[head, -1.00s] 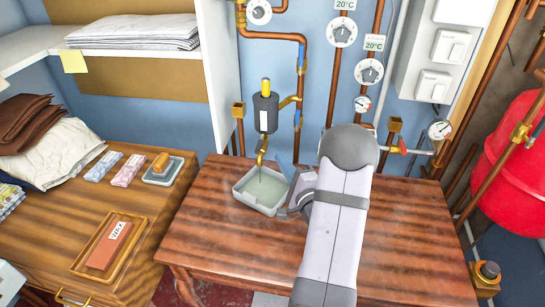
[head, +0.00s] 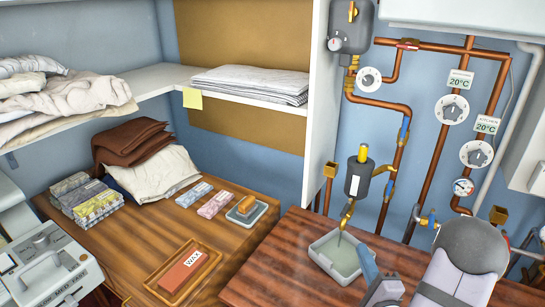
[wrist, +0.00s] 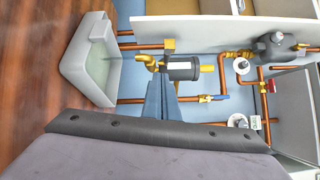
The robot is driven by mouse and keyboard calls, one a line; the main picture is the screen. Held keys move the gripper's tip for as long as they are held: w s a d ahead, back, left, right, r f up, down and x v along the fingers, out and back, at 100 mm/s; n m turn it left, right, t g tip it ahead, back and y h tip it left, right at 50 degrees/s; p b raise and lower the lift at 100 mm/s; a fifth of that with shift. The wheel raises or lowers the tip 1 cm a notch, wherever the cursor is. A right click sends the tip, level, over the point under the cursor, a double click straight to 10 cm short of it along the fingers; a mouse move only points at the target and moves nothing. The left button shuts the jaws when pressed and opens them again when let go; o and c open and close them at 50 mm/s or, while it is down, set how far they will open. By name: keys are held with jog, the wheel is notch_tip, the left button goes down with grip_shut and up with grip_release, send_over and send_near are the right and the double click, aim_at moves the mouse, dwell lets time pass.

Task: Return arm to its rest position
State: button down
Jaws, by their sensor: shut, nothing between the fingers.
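My gripper (head: 366,258) shows at the lower right of the head view, at the right side of the pale tray (head: 322,262) of liquid on the wooden bench. Its blue-grey fingers are closed together with nothing between them. In the wrist view the shut gripper (wrist: 157,88) points toward the dark cylinder with brass fittings (wrist: 182,68). The tray (wrist: 76,82) lies to the left there. My arm rises from the lower right of the head view, and its lower part is cut off. I cannot tell whether the gripper touches the tray.
The dark cylinder (head: 358,180) with a brass spout hangs over the tray. Copper pipes (head: 432,165) and dials line the wall behind. A wax block (head: 188,268) in a wooden tray and folded cloths (head: 85,200) are on the left counter. The bench (head: 275,262) is clear left of the tray.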

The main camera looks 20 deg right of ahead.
jog(key=w+a+n+g+p, duration=0.1)
jog(key=n, duration=0.1)
jog(key=w+a+f+n+g+y+p, duration=0.1)
jog(key=n+g, duration=0.1)
jog(key=w+a+f+n+g+p, duration=0.1)
jog(key=n, duration=0.1)
jog(key=shift+w+a+f+n+g+y, duration=0.25)
jog(key=shift+a+n+g+y, duration=0.05)
jog(key=shift+n+g, duration=0.1)
jog(key=s+a+r+n+g+y+p, duration=0.1)
jog(key=s+a+r+n+g+p, duration=0.2)
jog(key=s+a+n+g, duration=0.3)
jog(key=s+a+r+n+g+y+p, duration=0.1)
jog(key=s+a+r+n+g+p, duration=0.2)
jog(key=s+a+n+g, duration=0.4)
jog(key=s+a+n, duration=0.2)
jog(key=s+a, duration=0.3)
jog(key=shift+s+a+r+p, duration=0.15)
jog(key=shift+s+a+p, duration=0.1)
jog(key=shift+a+p, duration=0.15)
